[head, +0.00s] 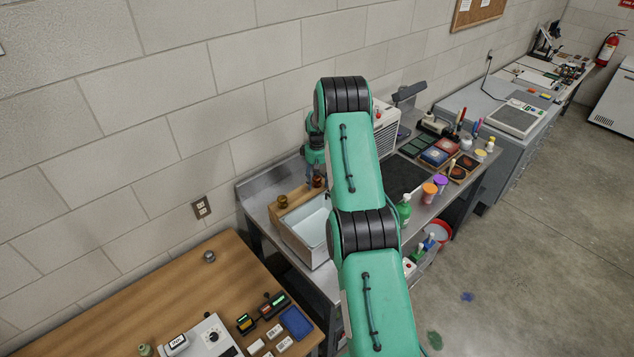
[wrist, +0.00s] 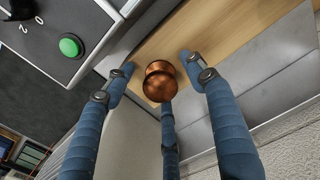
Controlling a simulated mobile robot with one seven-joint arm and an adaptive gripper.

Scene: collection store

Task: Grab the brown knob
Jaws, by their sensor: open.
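The brown knob (wrist: 159,82), round and shiny with a coppery wood tone, shows in the middle of the wrist view, by the edge of a light wooden board (wrist: 205,30). My gripper (wrist: 156,66) is open, with its blue fingers spread around the knob. A gap shows between the knob and the left and right fingertips; whether the lower finger touches it I cannot tell. In the head view, a brown knob (head: 317,182) shows beside my gripper, partly hidden by my arm. Another brown knob (head: 283,201) stands on the board to its left.
A dark panel with a green button (wrist: 70,45) is close by at the upper left of the wrist view. A white tray (head: 303,240) lies in front of the board. The wall (head: 240,130) is close behind the metal bench. A green bottle (head: 404,208) stands right of my arm.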

